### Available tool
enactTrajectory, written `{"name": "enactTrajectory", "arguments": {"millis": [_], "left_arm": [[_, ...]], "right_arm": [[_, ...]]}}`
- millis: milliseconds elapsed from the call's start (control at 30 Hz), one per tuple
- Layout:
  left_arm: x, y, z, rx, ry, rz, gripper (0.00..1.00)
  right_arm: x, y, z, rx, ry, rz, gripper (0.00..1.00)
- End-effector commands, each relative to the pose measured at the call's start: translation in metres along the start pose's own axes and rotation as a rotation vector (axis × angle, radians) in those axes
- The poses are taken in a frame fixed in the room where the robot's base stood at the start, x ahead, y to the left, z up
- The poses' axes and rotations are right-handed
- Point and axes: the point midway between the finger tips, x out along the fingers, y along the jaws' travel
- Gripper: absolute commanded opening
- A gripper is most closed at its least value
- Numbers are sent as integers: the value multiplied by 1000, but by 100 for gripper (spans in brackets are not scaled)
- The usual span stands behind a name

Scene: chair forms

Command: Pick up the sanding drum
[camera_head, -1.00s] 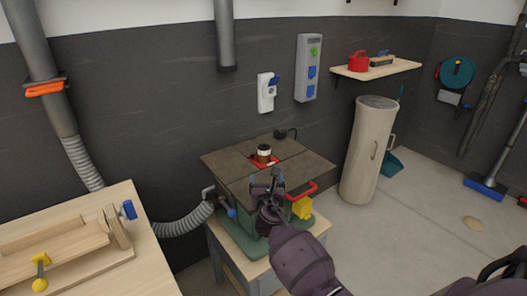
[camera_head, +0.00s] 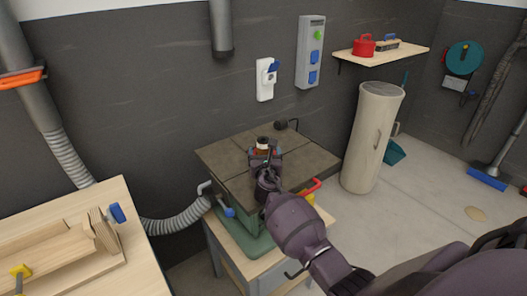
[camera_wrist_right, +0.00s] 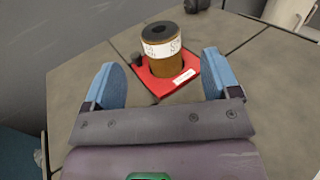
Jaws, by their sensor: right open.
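The sanding drum (camera_wrist_right: 165,48) is a brown upright cylinder with a white printed band and a dark top with a hole. It stands on a red plate (camera_wrist_right: 170,82) set in the grey table top of the machine. In the head view the drum (camera_head: 263,143) shows just beyond my right gripper (camera_head: 265,155), which hides its lower part and most of the red plate. In the right wrist view my right gripper (camera_wrist_right: 165,85) is open, its two blue fingers apart, with the drum ahead between them and not gripped. My left gripper is not in view.
The machine's table top (camera_head: 225,160) is otherwise mostly clear, with a dark knob (camera_head: 283,125) at its back edge. A red handle (camera_head: 308,188) is at its front right. A beige cylindrical bin (camera_head: 370,140) stands to the right. A wooden bench (camera_head: 140,235) is at the left.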

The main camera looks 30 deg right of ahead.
Motion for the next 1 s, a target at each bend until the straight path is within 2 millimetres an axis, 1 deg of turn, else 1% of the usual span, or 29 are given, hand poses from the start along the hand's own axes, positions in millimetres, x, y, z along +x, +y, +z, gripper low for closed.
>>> {"name": "enactTrajectory", "arguments": {"millis": [233,400,533,700,900,933,1000], "left_arm": [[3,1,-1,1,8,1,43],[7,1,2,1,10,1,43],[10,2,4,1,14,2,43],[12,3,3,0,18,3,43],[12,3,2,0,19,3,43],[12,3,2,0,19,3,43],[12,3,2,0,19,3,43]], "right_arm": [[16,0,0,1,-1,0,82],[39,0,-1,0,-1,0,82],[54,0,-1,1,0,0,82],[61,0,0,1,0,0,82],[61,0,0,1,0,0,82],[61,0,0,1,0,0,79],[61,0,0,1,0,0,68]]}}
